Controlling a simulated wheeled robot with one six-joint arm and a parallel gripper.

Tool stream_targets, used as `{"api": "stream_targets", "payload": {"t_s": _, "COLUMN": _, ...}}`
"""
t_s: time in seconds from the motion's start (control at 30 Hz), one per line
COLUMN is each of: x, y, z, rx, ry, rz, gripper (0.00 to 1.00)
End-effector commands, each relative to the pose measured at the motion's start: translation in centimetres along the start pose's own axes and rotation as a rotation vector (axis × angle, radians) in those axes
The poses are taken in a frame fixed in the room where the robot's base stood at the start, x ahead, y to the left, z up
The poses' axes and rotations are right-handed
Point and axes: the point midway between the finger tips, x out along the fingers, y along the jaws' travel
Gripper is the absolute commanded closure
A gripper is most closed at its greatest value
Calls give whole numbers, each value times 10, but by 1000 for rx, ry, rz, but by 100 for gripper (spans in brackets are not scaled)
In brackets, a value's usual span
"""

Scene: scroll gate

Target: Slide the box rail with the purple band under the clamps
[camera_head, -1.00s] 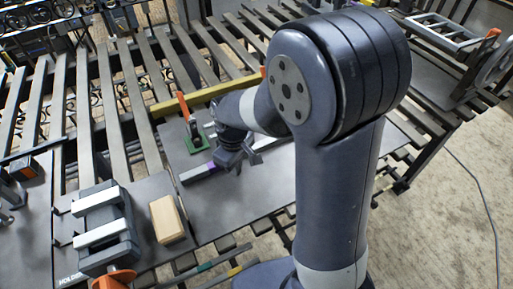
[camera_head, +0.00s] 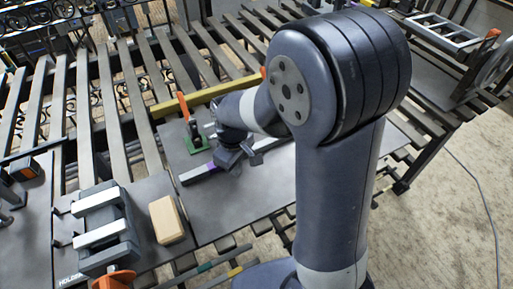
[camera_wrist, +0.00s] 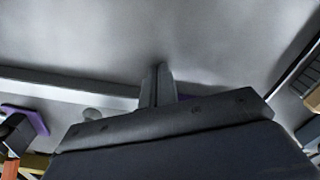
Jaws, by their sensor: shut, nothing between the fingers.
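The box rail (camera_head: 195,174) is a long pale bar lying on the grey plate, with a purple band (camera_head: 211,167) near its left part. In the wrist view the rail (camera_wrist: 70,87) crosses behind my fingers, and a bit of purple shows just right of them. My gripper (camera_head: 236,163) is low over the rail, right of the band; its fingers (camera_wrist: 158,85) are together and empty. Whether they touch the rail I cannot tell. One clamp (camera_head: 193,136) with an orange handle and green base stands behind the rail. Other clamps may be hidden by my arm.
A yellow bar (camera_head: 207,97) lies behind the clamp. A wooden block (camera_head: 166,220) and a grey fixture with pale bars (camera_head: 104,229) stand at the left. The plate in front of the rail (camera_head: 215,215) is clear. Another orange-handled clamp is at the far right (camera_head: 491,35).

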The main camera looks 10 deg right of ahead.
Motion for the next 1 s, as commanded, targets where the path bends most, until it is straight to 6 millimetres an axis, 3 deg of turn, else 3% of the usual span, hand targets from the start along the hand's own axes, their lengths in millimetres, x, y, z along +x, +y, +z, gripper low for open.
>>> {"api": "stream_targets", "payload": {"t_s": 1.0, "x": 0, "y": 4, "z": -8, "rx": 0, "ry": 0, "rz": 0, "gripper": 100}}
